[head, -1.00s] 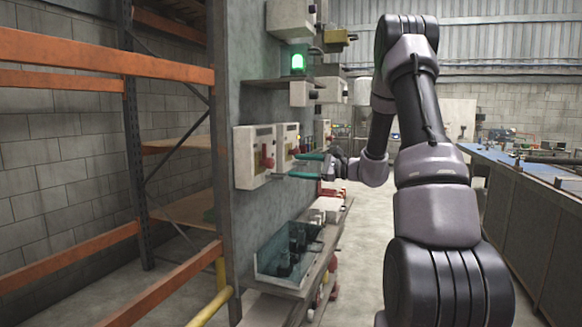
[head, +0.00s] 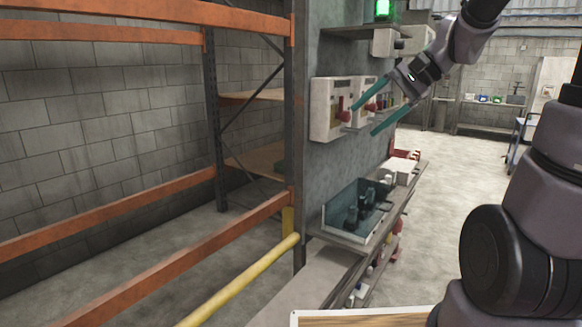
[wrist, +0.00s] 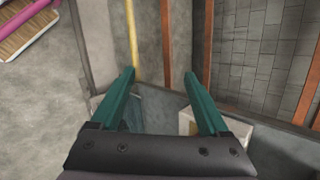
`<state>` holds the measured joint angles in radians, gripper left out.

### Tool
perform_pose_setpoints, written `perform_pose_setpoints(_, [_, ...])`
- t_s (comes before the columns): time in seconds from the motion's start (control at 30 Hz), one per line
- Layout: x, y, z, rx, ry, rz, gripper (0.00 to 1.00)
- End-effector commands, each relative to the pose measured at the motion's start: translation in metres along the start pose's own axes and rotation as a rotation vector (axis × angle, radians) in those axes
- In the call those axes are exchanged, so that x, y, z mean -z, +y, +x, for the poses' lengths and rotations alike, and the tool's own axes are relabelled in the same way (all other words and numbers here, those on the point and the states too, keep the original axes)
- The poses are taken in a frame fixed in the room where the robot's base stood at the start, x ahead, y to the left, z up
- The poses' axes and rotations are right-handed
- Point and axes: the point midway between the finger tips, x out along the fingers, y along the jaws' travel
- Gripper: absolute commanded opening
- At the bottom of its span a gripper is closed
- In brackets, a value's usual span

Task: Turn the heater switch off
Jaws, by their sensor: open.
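Two white switch boxes are on the grey wall panel in the head view, a nearer one (head: 322,115) and a farther one (head: 364,86). A red lever (head: 342,108) shows on the nearer box. I cannot read any label to tell which is the heater switch. My gripper (head: 363,120) is open, its teal fingers pointing left in front of the boxes and overlapping the farther one in the picture. I see nothing between the fingers. In the wrist view my gripper (wrist: 160,75) is spread, with part of a pale box (wrist: 187,122) behind the right finger.
A lit green lamp (head: 384,9) is on a shelf above the boxes. Below them a clear bluish bin (head: 340,212) with dark items stands on a ledge. An orange rack (head: 140,35) and a yellow rail (head: 245,280) are on the left. Open floor (head: 440,200) lies to the right.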

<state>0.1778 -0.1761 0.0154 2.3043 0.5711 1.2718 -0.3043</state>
Motion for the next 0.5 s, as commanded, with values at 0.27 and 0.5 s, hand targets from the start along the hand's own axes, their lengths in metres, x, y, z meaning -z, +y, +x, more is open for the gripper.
perform_pose_setpoints(0.27, [-0.050, 0.051, -0.050, -0.224, 0.314, -0.327, 0.79])
perform_pose_setpoints(0.5, [-0.061, 0.071, -0.084, -0.294, 0.519, -0.501, 0.79])
